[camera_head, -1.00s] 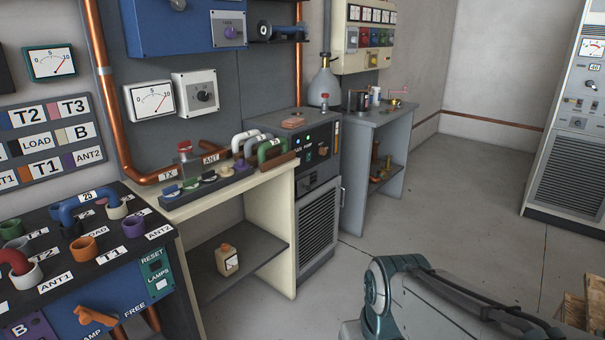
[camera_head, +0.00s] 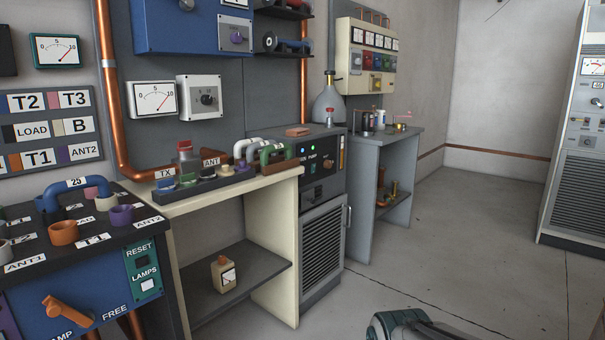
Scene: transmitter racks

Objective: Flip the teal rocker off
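I cannot clearly pick out a teal rocker at this size. A cream wall panel (camera_head: 346,61) at the upper middle carries a row of small meters with several coloured switches below them, among them red, green and blue ones. A teal plate (camera_head: 143,269) at the lower left carries a dark switch under the label RESET and a pale switch under LAMPS. The position of these switches is too small to tell. My gripper is out of view; only part of my arm shows at the bottom edge, right of the middle.
A cream bench (camera_head: 270,203) holds a dark strip of coloured parts. A grey cabinet (camera_head: 322,250) and a grey bench (camera_head: 357,205) stand beyond it. A blue console with an orange lever (camera_head: 68,308) is at near left. A tall rack (camera_head: 585,150) stands right. The floor between is clear.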

